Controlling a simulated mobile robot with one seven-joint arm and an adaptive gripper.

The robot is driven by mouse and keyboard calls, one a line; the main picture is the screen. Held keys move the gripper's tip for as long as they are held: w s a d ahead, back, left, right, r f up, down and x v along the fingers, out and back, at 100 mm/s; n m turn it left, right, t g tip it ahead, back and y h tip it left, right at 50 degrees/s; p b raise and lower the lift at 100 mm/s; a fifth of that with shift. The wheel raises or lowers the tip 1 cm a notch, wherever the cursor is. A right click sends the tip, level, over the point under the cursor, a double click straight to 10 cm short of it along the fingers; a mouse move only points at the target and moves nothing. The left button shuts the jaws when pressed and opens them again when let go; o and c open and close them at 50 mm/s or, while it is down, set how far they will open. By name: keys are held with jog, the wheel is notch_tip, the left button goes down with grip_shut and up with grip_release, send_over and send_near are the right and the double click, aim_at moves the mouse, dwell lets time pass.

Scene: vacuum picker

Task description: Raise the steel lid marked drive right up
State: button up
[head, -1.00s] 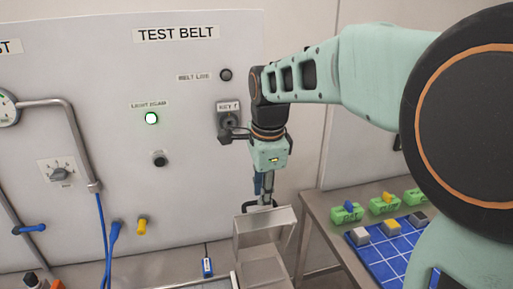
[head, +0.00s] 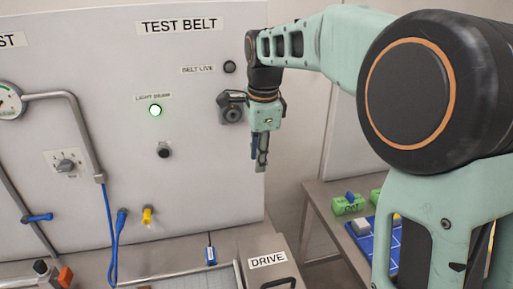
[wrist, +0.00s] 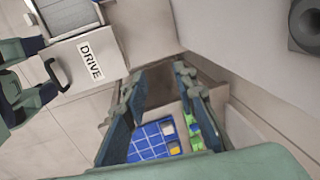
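The steel lid marked DRIVE (head: 250,246) lies low and looks flat at the bottom of the head view, its label facing up. Its dark bar handle (head: 280,284) is at the near end, partly cut off by the picture edge. The lid also shows in the wrist view (wrist: 108,48), upper left, with the handle (wrist: 56,75) on its left part. My gripper (head: 260,167) hangs above and behind the lid, close to the panel, and touches neither lid nor handle. In the wrist view its two fingers (wrist: 160,78) stand apart with nothing between them.
The upright TEST BELT panel (head: 205,165) stands behind, with a key switch (head: 232,108) right beside my gripper. A blue tag (head: 210,255) is left of the lid. A side table (head: 318,195) at right carries green blocks (head: 348,205) and a blue gridded mat (head: 360,236).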

jog(key=shift+w+a+r, duration=0.25)
jog(key=shift+w+r, duration=0.45)
jog(key=shift+w, duration=0.25)
notch_tip(320, 180, up, 12)
jog(key=s, duration=0.2)
jog(key=shift+s+d, duration=0.2)
jog(key=shift+d, duration=0.1)
jog(key=shift+f, duration=0.1)
